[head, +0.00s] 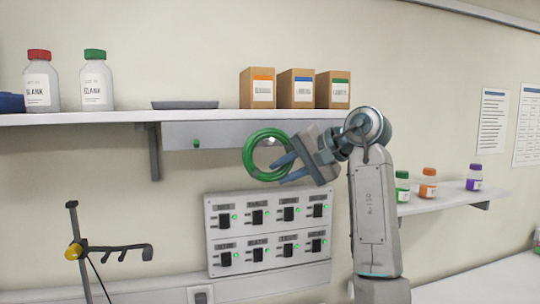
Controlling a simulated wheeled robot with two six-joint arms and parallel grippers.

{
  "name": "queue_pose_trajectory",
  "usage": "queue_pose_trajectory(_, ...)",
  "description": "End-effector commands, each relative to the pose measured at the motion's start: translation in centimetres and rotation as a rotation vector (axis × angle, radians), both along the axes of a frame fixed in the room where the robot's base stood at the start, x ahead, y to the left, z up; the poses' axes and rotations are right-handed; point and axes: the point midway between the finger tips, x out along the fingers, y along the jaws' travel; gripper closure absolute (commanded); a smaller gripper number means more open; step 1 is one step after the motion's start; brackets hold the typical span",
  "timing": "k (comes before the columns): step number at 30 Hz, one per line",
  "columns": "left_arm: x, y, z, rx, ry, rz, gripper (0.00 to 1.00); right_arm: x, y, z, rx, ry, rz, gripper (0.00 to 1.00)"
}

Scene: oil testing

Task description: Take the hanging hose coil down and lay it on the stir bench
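The green hose coil (250,163) hangs in a ring below the rail (225,134) under the long shelf, around a pale round peg. My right gripper (281,169) is at the coil's lower right side. Its two blue-grey fingers are spread apart, pointing left, and overlap the coil's right edge in the picture. I cannot tell whether they touch the hose. My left gripper is not in view. The stir bench cannot be made out for sure; a pale surface (490,285) shows at the lower right.
The shelf (80,119) above holds two bottles, a grey tray (185,105) and three cartons (297,90). A switch panel (268,235) is on the wall below the coil. A stand with a clamp (110,250) is at lower left. A right shelf (445,199) holds three small bottles.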

Motion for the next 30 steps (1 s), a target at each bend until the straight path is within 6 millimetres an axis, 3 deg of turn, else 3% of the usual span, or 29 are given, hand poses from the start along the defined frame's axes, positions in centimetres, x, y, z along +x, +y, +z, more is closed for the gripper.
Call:
queue_pose_trajectory(14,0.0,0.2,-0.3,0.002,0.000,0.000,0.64,0.0,0.0,0.1,-0.001,0.002,0.000,1.00)
queue_pose_trajectory(25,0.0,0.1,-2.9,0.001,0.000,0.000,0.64,-0.1,0.0,3.4,-0.001,0.000,0.000,1.00)
queue_pose_trajectory(30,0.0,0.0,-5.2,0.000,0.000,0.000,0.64,-4.1,0.2,3.3,0.000,-0.005,0.002,1.00)
